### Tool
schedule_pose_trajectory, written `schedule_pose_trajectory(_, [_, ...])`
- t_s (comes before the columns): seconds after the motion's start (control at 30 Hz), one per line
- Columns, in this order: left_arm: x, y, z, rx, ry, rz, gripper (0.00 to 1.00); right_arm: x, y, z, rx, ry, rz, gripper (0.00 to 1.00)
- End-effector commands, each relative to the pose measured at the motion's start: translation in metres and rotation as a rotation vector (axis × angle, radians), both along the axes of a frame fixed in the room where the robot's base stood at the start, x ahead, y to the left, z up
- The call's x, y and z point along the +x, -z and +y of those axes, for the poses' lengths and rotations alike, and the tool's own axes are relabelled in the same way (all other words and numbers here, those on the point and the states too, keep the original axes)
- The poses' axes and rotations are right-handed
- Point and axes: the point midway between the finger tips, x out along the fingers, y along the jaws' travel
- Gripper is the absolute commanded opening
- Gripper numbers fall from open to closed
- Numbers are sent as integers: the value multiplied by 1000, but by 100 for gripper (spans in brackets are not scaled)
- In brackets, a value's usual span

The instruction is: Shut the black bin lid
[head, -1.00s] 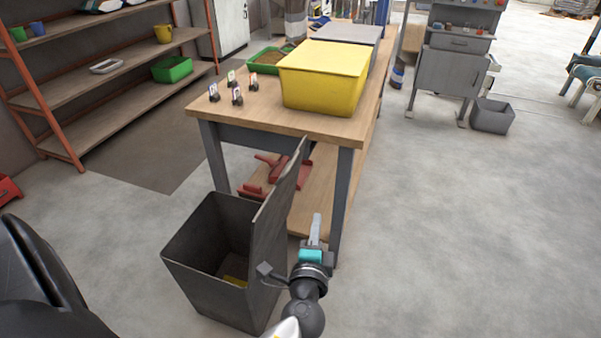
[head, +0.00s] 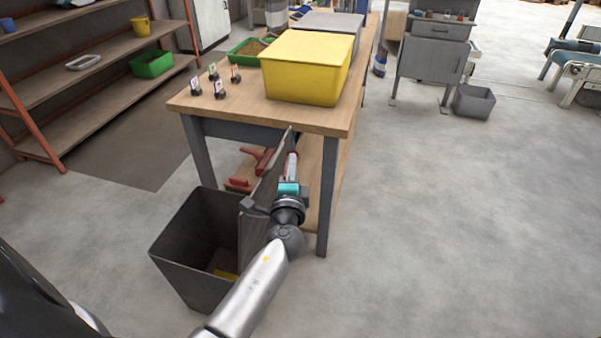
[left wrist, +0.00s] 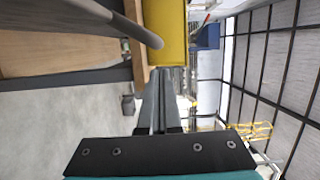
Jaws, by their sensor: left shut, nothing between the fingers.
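The black bin (head: 190,235) stands on the floor at the lower left of the head view, open at the top. A yellow piece shows inside it. Its black lid (head: 262,190) stands raised, steeply tilted, on the bin's right side. My left gripper (head: 292,158) is shut and empty, on the lid's right, outer side, close to its upper part. I cannot tell whether it touches the lid. My left arm hides part of the bin's right side. In the left wrist view the closed fingers (left wrist: 160,85) point ahead. My right gripper is not in view.
A wooden workbench (head: 330,118) stands just behind the bin and lid, bearing a yellow tub (head: 305,75) and small cards. A red object (head: 250,165) lies on its lower shelf. An orange-framed shelf (head: 95,75) is at the left.

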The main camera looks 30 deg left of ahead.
Motion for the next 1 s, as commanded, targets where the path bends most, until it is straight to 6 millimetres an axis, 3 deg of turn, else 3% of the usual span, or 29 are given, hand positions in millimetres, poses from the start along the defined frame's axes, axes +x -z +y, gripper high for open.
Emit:
schedule_pose_trajectory(0.2, [-4, -1, 16, 0, 2, -1, 0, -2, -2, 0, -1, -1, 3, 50])
schedule_pose_trajectory(0.73, [-6, -2, 24, -17, 2, -3, 0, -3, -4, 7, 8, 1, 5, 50])
schedule_pose_trajectory(0.87, [-10, -6, 41, -56, 0, -11, 0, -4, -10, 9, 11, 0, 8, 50])
schedule_pose_trajectory(1.0, [-17, -12, 71, -114, 0, -26, 0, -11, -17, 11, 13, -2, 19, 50])
